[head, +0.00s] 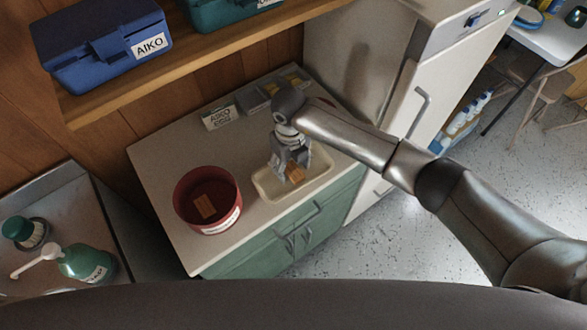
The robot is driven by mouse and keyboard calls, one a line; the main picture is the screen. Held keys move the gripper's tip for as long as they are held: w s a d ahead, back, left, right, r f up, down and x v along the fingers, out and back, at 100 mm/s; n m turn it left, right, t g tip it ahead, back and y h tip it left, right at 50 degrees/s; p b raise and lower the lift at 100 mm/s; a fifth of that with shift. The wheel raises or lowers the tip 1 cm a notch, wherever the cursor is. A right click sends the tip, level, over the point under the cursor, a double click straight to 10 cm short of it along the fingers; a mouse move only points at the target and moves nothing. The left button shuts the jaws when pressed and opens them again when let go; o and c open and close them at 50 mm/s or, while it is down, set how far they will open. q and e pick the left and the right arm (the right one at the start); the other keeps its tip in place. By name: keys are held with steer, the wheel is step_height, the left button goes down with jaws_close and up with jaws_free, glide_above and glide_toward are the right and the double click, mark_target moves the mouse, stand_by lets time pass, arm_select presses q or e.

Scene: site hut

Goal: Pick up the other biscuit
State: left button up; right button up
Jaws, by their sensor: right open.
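One biscuit (204,207), brown and rectangular, lies inside the round red tin (190,183) on the counter. Another orange-brown biscuit (295,174) shows at the cream tray (322,181) to the right of the tin. My right gripper (291,168) points down over this tray, its fingers open and right at the biscuit. The fingers hide part of the biscuit, and I cannot tell whether they touch it. My left gripper is out of view.
A card (219,117) and a grey divided container (258,97) stand at the counter's back. A shelf above holds a blue box (95,50). A fridge (385,75) stands to the right, a sink with a green pump bottle (85,263) to the left.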

steer(key=c, duration=0.9)
steer(key=shift+o, duration=0.2)
